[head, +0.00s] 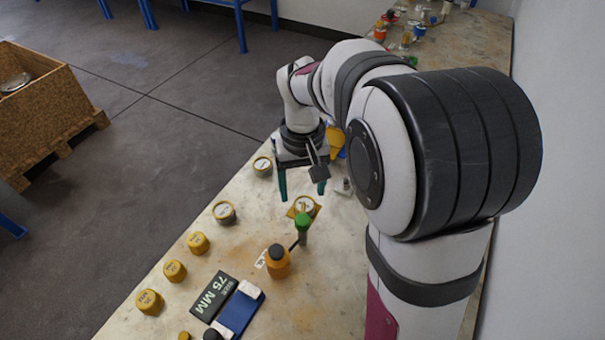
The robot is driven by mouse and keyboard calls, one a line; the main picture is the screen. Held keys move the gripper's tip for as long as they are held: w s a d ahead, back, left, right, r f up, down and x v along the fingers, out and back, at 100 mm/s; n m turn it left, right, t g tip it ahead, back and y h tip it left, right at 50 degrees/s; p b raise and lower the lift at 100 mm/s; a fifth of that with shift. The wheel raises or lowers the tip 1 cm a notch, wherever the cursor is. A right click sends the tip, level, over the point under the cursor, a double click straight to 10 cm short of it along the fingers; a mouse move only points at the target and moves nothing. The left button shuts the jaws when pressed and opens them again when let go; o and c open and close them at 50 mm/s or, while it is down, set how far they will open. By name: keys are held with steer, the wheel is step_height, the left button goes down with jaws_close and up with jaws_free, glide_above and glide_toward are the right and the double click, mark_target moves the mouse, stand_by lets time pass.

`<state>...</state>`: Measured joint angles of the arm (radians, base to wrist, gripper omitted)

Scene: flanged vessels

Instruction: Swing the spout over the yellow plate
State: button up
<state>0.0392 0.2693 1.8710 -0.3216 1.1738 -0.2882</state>
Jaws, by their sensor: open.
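An orange vessel with a dark cap (278,264) stands on the bench at the lower middle. A thin dark spout (293,245) seems to run from it up and right toward a green-topped bottle (302,226); where it ends is hard to tell. A small yellow plate (293,211) lies just beyond the green-topped bottle, with a round pale-topped piece on it. The bottle hides part of the plate's near edge. My gripper (302,190) is open, its two green fingers pointing down, above and beyond the plate in the picture. Nothing shows between the fingers.
A dark "75 MM" block (214,297) and a blue block (238,311) lie in front. A yellow piece (335,139) is behind my gripper. A wall closes the right side.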

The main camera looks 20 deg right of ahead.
step_height(320, 180, up, 4)
steer(key=shift+r, duration=0.2)
steer(key=s+a+m+y, duration=0.1)
steer(key=s+a+m, duration=0.1)
steer(key=s, duration=0.9)
steer(key=s+a+f+m, duration=0.1)
steer(key=s+a+m, duration=0.1)
steer(key=s, duration=1)
steer(key=shift+s+a+f+m+y, duration=0.15)
steer(key=shift+a+f+m+y, duration=0.15)
steer(key=shift+a+m+y, duration=0.15)
